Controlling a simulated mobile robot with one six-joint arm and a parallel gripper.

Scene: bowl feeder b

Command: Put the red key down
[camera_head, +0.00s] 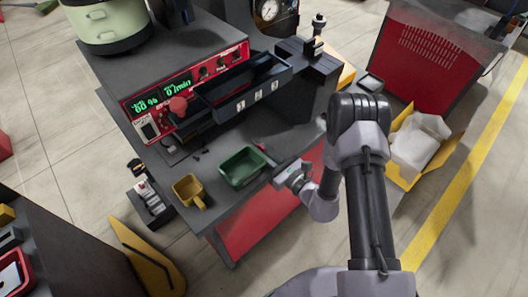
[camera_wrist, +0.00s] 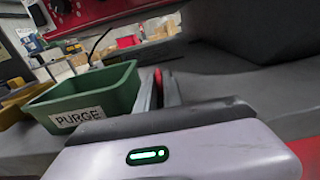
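The red key (camera_head: 260,147) shows as a small red piece at the tips of my gripper (camera_head: 268,157), just right of the green bin. In the wrist view, the red key (camera_wrist: 158,76) sits between the two grey fingers of my gripper (camera_wrist: 160,88), which look shut on it. The fingers hide most of the key. The tips are low over the dark bench top (camera_head: 222,205); I cannot tell whether the key touches it.
The green bin (camera_head: 242,168), labelled PURGE in the wrist view (camera_wrist: 100,92), stands left of my gripper. A yellow bin (camera_head: 188,190) is further left. The red control panel (camera_head: 190,80) and a black tray (camera_head: 240,88) stand behind. Small dark pieces lie near the panel.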

